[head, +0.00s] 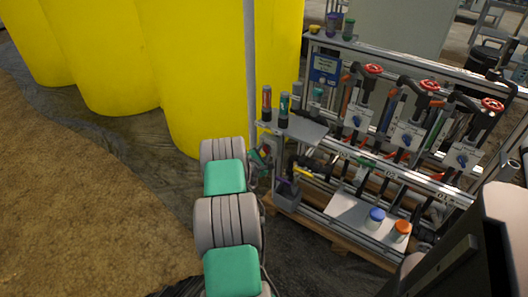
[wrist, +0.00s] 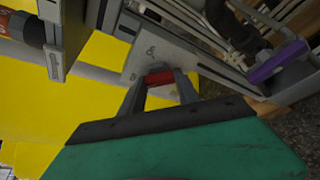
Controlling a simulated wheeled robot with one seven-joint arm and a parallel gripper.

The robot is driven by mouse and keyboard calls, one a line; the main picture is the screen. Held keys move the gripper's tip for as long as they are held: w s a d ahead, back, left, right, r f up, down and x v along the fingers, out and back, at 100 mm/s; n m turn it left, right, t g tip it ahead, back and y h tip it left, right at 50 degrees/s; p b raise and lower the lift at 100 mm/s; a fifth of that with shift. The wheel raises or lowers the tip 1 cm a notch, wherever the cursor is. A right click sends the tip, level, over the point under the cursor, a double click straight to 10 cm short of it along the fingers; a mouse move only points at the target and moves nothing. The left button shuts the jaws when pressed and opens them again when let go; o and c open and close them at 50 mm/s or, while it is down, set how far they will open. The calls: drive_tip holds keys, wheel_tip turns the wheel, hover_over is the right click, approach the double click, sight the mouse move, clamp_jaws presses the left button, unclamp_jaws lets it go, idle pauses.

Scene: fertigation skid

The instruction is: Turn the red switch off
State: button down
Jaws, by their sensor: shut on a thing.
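The red switch (wrist: 159,78) shows in the wrist view as a small red piece in front of a grey metal plate (wrist: 150,55). My gripper (wrist: 160,82) has one finger on each side of it and is shut on it. The fingers hide the switch's sides, and its exact position cannot be read. In the head view my gripper (head: 261,157) is at the left end of the skid, below its small grey shelf (head: 307,132). The switch cannot be made out clearly there.
Large yellow tanks (head: 190,70) stand behind my arm on the left, with a grey upright post (head: 250,60) before them. Red-handled valves (head: 430,87) line the skid. A purple-handled item (wrist: 278,62) is close right of my gripper. Open floor lies left.

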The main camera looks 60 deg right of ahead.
drive_tip(key=shift+n, duration=0.3)
idle(0.4)
drive_tip(key=c, duration=0.9)
unclamp_jaws()
drive_tip(key=p+v, duration=0.1)
drive_tip(key=v, duration=0.6)
drive_tip(key=shift+a+r, duration=0.1)
drive_tip(key=shift+a, duration=0.3)
drive_tip(key=shift+p, duration=0.3)
